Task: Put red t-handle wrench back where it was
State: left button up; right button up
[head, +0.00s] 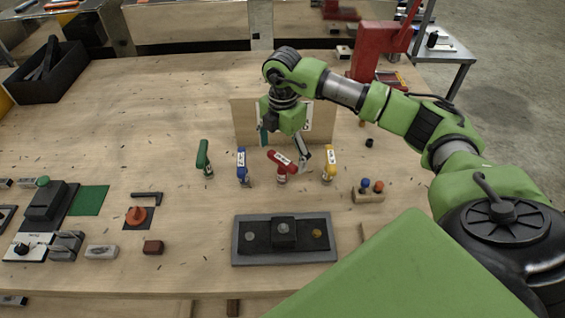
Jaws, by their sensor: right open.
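The red t-handle wrench (282,162) stands roughly upright on the workbench, with a white label on its handle. It is between the blue t-handle wrench (242,163) on its left and the yellow one (330,163) on its right. A green t-handle wrench (204,158) stands at the far left of this row. My right gripper (283,150) is open just above and behind the red handle, with one finger close to the handle's right end. I cannot tell whether it touches. The wrench's lower end is small and hard to make out. My left gripper is not in view.
A light wooden panel (246,122) stands behind the row. In front is a grey tray (243,259) with a dark block. A small wooden block with coloured knobs (367,196) sits right. Fixtures crowd the left front. The bench's left middle (110,120) is mostly clear.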

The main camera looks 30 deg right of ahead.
notch_tip(320, 180, up, 8)
jog(key=shift+f+b, duration=0.15)
jog(key=shift+b, duration=0.95)
jog(key=shift+r, duration=0.5)
